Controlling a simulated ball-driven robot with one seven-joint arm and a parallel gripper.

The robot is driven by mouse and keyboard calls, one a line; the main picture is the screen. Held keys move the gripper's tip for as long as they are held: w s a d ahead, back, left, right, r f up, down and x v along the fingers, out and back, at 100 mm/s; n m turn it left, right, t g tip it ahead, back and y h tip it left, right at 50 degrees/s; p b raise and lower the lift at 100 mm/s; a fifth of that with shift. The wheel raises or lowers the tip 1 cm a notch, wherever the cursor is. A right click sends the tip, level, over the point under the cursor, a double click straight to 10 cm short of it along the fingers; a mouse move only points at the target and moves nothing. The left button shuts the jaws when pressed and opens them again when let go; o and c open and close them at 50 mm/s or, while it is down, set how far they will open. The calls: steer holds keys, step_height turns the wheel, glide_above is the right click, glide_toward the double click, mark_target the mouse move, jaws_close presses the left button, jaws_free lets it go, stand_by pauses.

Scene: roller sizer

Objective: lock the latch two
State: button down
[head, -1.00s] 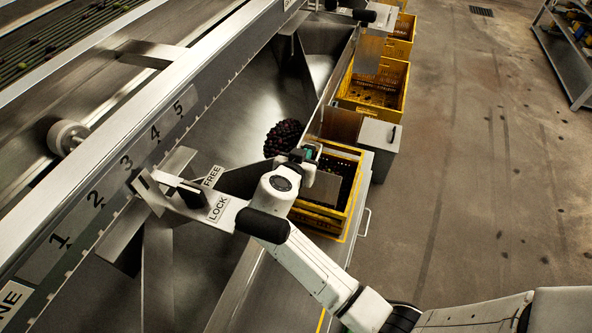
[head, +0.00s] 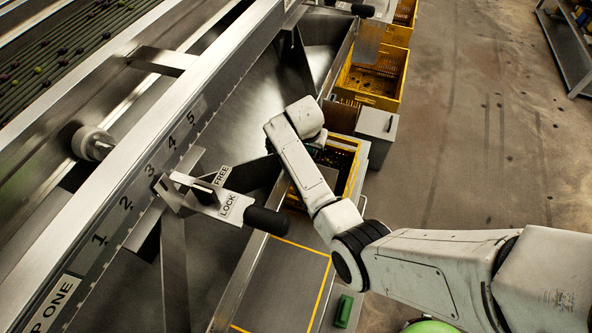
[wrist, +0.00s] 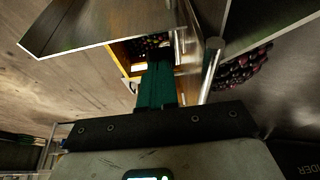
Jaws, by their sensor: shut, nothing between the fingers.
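The latch assembly (head: 212,200) is a light plate with FREE and LOCK labels, beside numbers 2 and 3 on the machine's rail. A second black handle (head: 364,11) shows at the top edge. I cannot read which is latch two. My gripper's green fingers (wrist: 157,82) are shut and empty in the wrist view, beside a metal rod (wrist: 211,70). In the head view my arm hides the fingers; they appear apart from the black handle.
Yellow crates (head: 373,78) stand in a row right of the metal chute (head: 240,125), with a grey bin (head: 376,135) between. Dark berries (wrist: 240,72) show in the wrist view. Open floor (head: 470,130) lies to the right. A green object (head: 343,311) sits low in the head view.

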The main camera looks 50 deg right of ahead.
steer(key=shift+d+f, duration=0.15)
steer(key=shift+f, duration=0.3)
stand_by(0.3)
steer(key=p+v, duration=0.1)
steer(key=v, duration=1)
stand_by(0.5)
steer(key=s+a+f+n+y, duration=0.1)
steer(key=s+a+n, duration=0.3)
steer(key=s, duration=0.4)
steer(key=s+a+n+y, duration=0.1)
steer(key=s+a+n, duration=0.4)
steer(key=s, duration=0.4)
steer(key=s+a+f+n+y+p, duration=0.1)
steer(key=s+a+n, duration=0.3)
steer(key=s, duration=0.5)
steer(key=a, duration=0.2)
steer(key=shift+a+f+y, duration=0.3)
steer(key=shift+f, duration=0.05)
